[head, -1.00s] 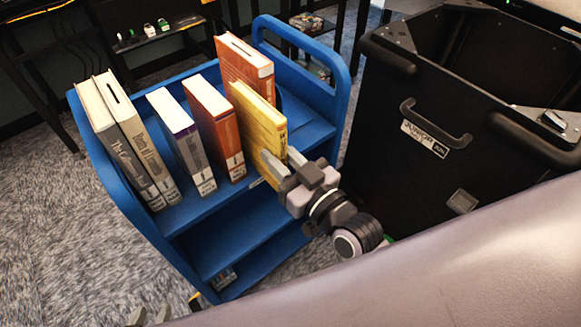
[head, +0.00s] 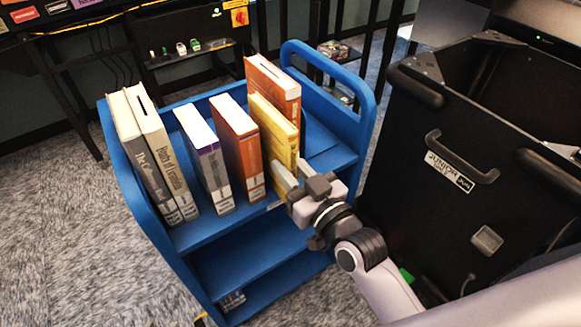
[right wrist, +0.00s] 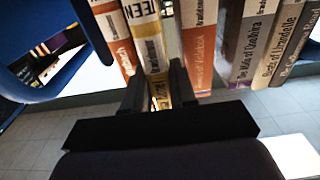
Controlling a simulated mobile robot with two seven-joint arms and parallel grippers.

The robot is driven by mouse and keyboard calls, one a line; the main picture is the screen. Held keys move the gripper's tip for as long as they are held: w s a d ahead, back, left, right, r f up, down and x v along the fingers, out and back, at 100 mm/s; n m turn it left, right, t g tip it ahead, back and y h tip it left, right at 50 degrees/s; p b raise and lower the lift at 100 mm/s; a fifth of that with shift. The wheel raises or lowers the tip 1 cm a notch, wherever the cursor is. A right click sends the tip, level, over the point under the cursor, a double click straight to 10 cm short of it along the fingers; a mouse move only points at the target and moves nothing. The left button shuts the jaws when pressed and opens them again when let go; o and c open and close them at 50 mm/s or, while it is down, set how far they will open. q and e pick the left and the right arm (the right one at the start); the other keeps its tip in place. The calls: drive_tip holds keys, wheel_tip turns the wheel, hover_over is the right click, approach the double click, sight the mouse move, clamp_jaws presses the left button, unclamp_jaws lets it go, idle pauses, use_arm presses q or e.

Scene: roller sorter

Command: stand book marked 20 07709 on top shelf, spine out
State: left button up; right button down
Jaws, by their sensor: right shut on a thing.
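The yellow book (head: 273,128) stands upright on the top shelf of the blue cart (head: 235,221), its spine facing the cart's open front. My right gripper (head: 287,178) is shut on the lower part of its spine edge. The right wrist view shows the yellow book (right wrist: 146,38) with a "TEEN" label, between the two dark fingers (right wrist: 159,92). The number 20 07709 cannot be read on any book. My left gripper is not in view.
An orange book (head: 275,82) stands just behind the yellow one, another orange book (head: 236,140) to its left. Farther left are a white-and-grey book (head: 207,165) and two cream-and-grey books (head: 155,150). A black bin (head: 430,215) stands right of the cart.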

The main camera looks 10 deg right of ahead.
drive_tip(key=shift+f+b, duration=0.3)
drive_tip(key=shift+f, duration=0.25)
drive_tip(key=c, duration=0.9)
unclamp_jaws()
drive_tip(key=shift+o, duration=0.3)
drive_tip(key=shift+f, duration=0.1)
drive_tip(key=v, duration=0.7)
drive_tip(key=shift+s, duration=0.1)
